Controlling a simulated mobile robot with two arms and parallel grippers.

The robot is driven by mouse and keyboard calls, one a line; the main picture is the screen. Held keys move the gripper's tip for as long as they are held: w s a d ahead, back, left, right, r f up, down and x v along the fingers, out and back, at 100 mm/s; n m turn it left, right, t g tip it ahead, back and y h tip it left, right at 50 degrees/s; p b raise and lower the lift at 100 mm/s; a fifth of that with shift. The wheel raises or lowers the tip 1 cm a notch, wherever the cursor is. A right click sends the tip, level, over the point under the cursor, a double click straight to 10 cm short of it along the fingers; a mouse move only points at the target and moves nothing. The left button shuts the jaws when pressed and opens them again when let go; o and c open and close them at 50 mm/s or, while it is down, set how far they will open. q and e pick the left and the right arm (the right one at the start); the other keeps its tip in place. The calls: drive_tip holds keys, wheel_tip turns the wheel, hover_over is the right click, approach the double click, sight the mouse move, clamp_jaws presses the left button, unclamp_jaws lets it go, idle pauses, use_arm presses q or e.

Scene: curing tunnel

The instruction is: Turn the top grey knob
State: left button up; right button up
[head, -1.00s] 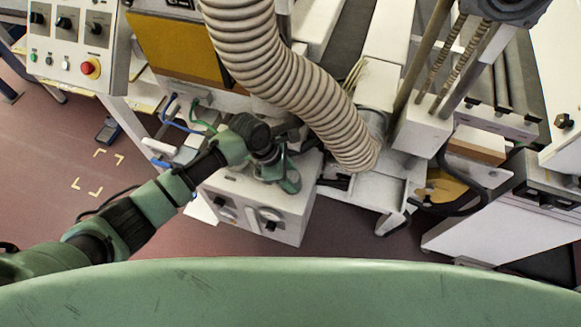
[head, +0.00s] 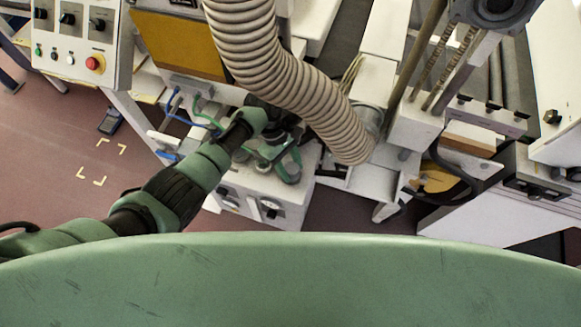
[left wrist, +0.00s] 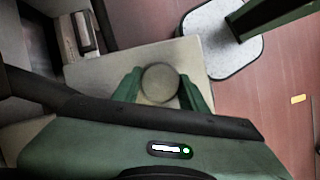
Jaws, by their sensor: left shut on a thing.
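The round grey knob (left wrist: 159,83) stands on the pale top face of a box, between the two green fingers in the left wrist view. My left gripper (left wrist: 160,90) is shut on this knob, one finger on each side. In the head view my left gripper (head: 283,163) is over the top of the white box (head: 240,185), and the knob is hard to make out there. My right gripper is not in view.
Two dials (head: 270,208) are on the box's front face. A ribbed hose (head: 290,80) hangs close above and right of my left wrist. A control panel (head: 80,45) with a red button is at upper left.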

sight(291, 167)
use_arm(q)
drive_tip(key=shift+m, duration=0.7)
drive_tip(key=o, duration=1.4)
drive_tip(key=shift+c, duration=0.2)
wheel_tip(291, 167, up, 20)
